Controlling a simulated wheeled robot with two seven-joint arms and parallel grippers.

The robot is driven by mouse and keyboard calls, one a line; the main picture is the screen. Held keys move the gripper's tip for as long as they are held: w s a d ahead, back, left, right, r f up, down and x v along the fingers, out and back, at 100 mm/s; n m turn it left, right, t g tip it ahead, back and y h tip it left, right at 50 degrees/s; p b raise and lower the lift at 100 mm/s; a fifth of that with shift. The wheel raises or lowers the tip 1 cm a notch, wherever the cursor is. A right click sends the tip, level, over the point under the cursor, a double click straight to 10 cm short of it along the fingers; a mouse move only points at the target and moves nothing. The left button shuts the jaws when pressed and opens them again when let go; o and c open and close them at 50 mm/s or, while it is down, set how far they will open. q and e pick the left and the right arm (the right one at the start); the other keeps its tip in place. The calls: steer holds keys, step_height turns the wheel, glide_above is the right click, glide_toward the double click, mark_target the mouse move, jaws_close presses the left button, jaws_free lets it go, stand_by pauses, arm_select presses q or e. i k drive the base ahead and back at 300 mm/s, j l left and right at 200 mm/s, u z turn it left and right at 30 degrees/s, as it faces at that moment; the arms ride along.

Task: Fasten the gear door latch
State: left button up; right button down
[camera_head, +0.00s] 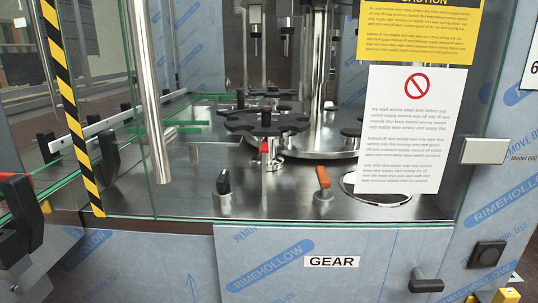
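The gear door (300,281) is a film-wrapped blue-grey panel at the bottom centre, below the steel deck. It carries a white GEAR label (331,262). A dark latch handle (425,284) sits at the door's lower right; its arm points roughly sideways. The door looks flush with the panels beside it, but its lower part is cut off by the frame. I cannot tell from here whether the latch is engaged. I do not make out either gripper clearly.
Glass panes stand above the door, with a yellow caution sign (419,30) and a white notice (407,130). A black square fitting (487,254) is on the right panel. Yellow blocks (506,296) of unclear kind show at the bottom right. Black star wheels (266,124) stand behind the glass.

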mark_target(423, 284)
steer(key=l+z, duration=0.15)
steer(key=z, duration=1)
